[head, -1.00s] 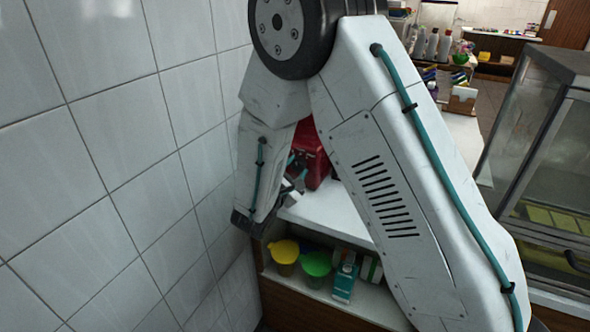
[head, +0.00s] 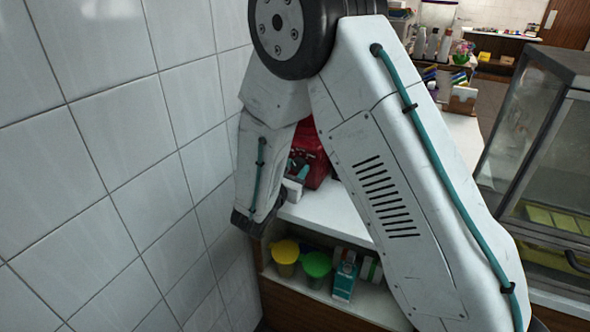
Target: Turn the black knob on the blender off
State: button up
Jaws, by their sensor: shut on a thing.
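The red blender (head: 317,160) stands on the white counter, at the wall end, partly hidden behind my arm. My gripper (head: 298,172) shows only in part, in the gap between my arm links, at the front of the blender's red body. It is small and dark there, with a light part and a teal part visible. It is shut on what appears to be the black knob. The knob itself is too small and covered to make out, so its angle cannot be told.
The tiled wall (head: 120,150) rises close on the left of my arm. A shelf under the white counter (head: 315,211) holds a yellow-lidded tub (head: 286,252), a green-lidded tub (head: 317,265) and a teal-and-white carton (head: 344,282). A glass display case (head: 545,150) stands at the right.

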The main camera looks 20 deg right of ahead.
dwell(0.4)
jog(key=o, duration=1)
jog(key=v, duration=0.7)
jog(key=shift+s+a, duration=0.3)
